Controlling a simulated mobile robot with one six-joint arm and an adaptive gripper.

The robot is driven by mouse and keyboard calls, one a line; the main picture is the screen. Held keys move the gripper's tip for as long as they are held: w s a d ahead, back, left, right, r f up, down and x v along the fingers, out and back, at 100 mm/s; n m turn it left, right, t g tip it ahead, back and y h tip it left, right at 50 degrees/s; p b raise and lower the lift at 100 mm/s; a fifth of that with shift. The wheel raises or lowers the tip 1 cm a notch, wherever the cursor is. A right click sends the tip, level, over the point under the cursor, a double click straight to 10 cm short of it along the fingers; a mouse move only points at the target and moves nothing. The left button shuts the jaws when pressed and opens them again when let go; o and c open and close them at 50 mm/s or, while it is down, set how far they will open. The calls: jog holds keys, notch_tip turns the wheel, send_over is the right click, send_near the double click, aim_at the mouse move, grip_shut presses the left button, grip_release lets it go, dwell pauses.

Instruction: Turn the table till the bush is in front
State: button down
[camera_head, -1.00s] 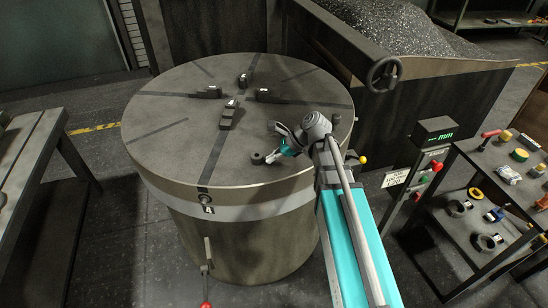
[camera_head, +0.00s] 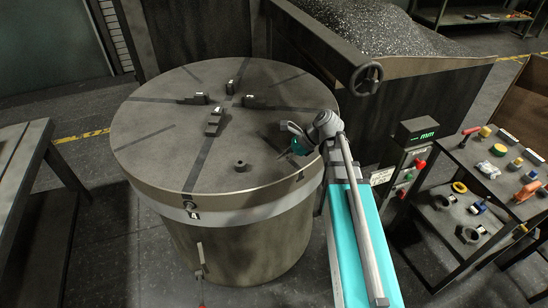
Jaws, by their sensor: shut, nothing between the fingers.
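The round grey table (camera_head: 150,140) stands in the middle of the view, with dark slot lines across its top and a 4 mark (camera_head: 194,216) on its front rim. A small dark bush (camera_head: 240,165) stands on the table's front part, to the right of the slot line that runs down to that mark. My gripper (camera_head: 287,141) is over the right part of the table, up and to the right of the bush and apart from it. It is shut and empty. Its fingers are small and dark here, and whether they touch the tabletop cannot be told.
Several dark jaw blocks (camera_head: 215,123) stand around the table's centre. A handwheel (camera_head: 366,79) juts out at the back right, before a bin of chips (camera_head: 350,25). A control post (camera_head: 414,140) and a parts cart (camera_head: 485,180) stand right. A bench (camera_head: 22,150) stands left.

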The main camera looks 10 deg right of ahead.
jog(key=shift+s+p+v, duration=0.1)
jog(key=shift+p+v, duration=0.7)
jog(key=shift+v, duration=0.5)
jog(key=shift+s+p+v, duration=0.15)
jog(key=shift+p+v, duration=0.6)
jog(key=shift+v, duration=0.55)
jog(key=c, duration=1)
grip_release()
jog(key=shift+w, duration=0.1)
jog(key=shift+o, duration=1)
jog(key=shift+w+d+r+p, duration=0.1)
jog(key=shift+w+r+p, duration=0.1)
jog(key=shift+p, duration=0.1)
jog(key=o, duration=0.5)
jog(key=shift+n+h, duration=0.6)
jog(key=shift+h, duration=0.3)
jog(key=w+p, duration=0.1)
jog(key=w+d+r+p, duration=0.1)
jog(key=w+d+p, duration=0.1)
jog(key=shift+r, duration=0.3)
jog(key=shift+o, duration=0.2)
jog(key=w+d+r+n+h+p, duration=0.5)
jog(key=w+d+r+h+p, duration=0.2)
jog(key=w+d+p, duration=0.3)
jog(key=w+r+p, duration=0.1)
jog(key=w, duration=0.2)
jog(key=shift+d+n+g+p, duration=0.25)
jog(key=shift+n+g+p, duration=0.1)
jog(key=shift+n+g, duration=0.05)
jog(key=shift+f, duration=0.2)
